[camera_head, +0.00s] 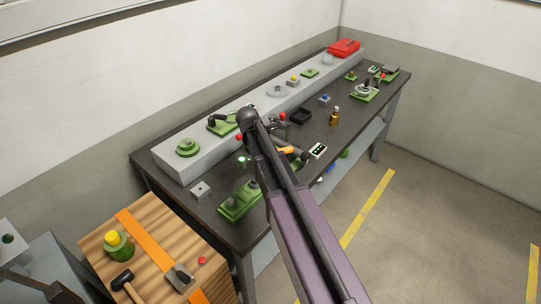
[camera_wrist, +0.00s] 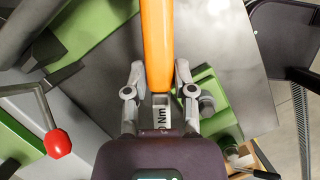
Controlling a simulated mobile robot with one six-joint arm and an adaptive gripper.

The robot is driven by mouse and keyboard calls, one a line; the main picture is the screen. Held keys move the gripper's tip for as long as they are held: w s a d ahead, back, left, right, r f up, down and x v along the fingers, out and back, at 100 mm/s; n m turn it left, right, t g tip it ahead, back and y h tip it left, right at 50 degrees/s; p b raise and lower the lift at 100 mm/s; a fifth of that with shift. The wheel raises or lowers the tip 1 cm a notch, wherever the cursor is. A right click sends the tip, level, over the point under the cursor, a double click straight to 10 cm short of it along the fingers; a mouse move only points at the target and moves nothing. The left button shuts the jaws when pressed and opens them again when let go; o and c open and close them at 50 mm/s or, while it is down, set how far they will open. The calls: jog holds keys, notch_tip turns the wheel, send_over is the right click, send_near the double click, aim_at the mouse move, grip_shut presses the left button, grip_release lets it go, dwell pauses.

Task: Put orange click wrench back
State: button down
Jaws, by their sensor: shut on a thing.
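The orange click wrench (camera_wrist: 157,45) runs up from between my gripper's fingers in the wrist view, with an "Nm" label on its pale lower part. My gripper (camera_wrist: 158,88) is shut on it, one finger on each side. In the head view a bit of the orange wrench (camera_head: 288,150) shows beside my arm, above the dark workbench (camera_head: 225,180). My arm hides most of my gripper there. The wrench's far end is out of the wrist view.
A green fixture (camera_head: 238,203) stands at the bench's near edge. A red-knobbed lever (camera_wrist: 57,143) is left of my gripper, and a green block with a grey cylinder (camera_wrist: 207,103) is close on its right. A wooden-topped cart (camera_head: 150,235) holds a hammer.

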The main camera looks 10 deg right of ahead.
jog(key=shift+w+a+f+m+g+b, duration=0.25)
jog(key=shift+w+a+m, duration=0.05)
jog(key=shift+m, duration=0.45)
jog(key=shift+w+a+f+m+g+b, duration=0.2)
jog(key=shift+w+a+f+m+g, duration=0.05)
jog(key=shift+m, duration=0.5)
jog(key=shift+f, duration=0.1)
jog(key=shift+f+b, duration=3.5)
jog(key=shift+b, duration=0.05)
jog(key=shift+f+b, duration=0.6)
jog(key=shift+b, duration=0.05)
jog(key=shift+c, duration=1.8)
grip_release()
jog(key=shift+o, duration=1.2)
